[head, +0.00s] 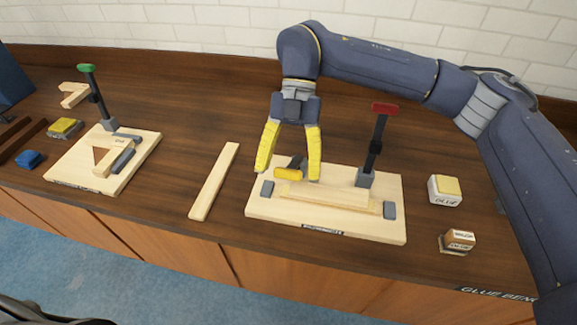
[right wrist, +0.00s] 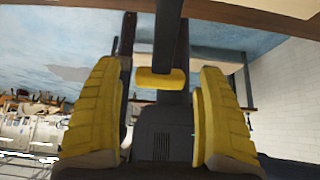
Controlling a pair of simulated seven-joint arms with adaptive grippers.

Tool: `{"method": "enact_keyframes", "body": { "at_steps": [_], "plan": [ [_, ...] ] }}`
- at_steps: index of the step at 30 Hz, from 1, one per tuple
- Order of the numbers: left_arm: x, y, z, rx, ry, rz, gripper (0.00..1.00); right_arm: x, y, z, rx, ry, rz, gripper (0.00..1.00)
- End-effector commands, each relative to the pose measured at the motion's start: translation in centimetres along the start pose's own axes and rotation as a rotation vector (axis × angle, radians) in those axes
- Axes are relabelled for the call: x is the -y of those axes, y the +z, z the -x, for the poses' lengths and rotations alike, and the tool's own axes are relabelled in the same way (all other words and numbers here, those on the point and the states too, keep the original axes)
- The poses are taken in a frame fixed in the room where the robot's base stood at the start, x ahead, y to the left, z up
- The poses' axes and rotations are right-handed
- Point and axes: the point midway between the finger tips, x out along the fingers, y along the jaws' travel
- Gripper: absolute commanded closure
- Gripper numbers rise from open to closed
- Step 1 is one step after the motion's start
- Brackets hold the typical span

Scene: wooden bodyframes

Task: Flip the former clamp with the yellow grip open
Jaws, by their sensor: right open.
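The former clamp with the yellow grip (head: 290,173) sits at the left part of the right wooden board (head: 375,225). Its dark lever lies low, with the grip toward the board's front. My right gripper (head: 289,166) is open, with its yellow fingers pointing down on either side of the grip. In the right wrist view the yellow grip (right wrist: 161,78) shows between the open fingers (right wrist: 161,110), with a gap on each side. I cannot tell whether a finger touches it. My left gripper is not in view.
A clamp with a red grip (head: 384,109) stands upright on the same board, behind a pale wood strip (head: 325,195). A green-grip clamp (head: 86,69) stands on the left board (head: 65,165). A loose strip (head: 214,182) lies between boards. Glue blocks (head: 445,190) sit at right.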

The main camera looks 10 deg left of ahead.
Motion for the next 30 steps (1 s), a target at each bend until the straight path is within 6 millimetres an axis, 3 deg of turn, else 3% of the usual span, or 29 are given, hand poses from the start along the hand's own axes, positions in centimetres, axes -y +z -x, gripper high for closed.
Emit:
{"method": "enact_keyframes", "body": {
  "at_steps": [7, 21, 30],
  "plan": [
    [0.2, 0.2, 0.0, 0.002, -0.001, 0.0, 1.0, 0.0, 0.0, 1.2, 0.003, 0.0, 0.0, 0.26],
    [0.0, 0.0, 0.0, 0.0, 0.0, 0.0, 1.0, -0.1, 0.0, 9.0, 0.003, 0.001, -0.002, 0.26],
    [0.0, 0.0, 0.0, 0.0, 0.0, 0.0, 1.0, 0.0, 0.0, 11.6, 0.0, 0.0, -0.001, 0.26]
  ]
}}
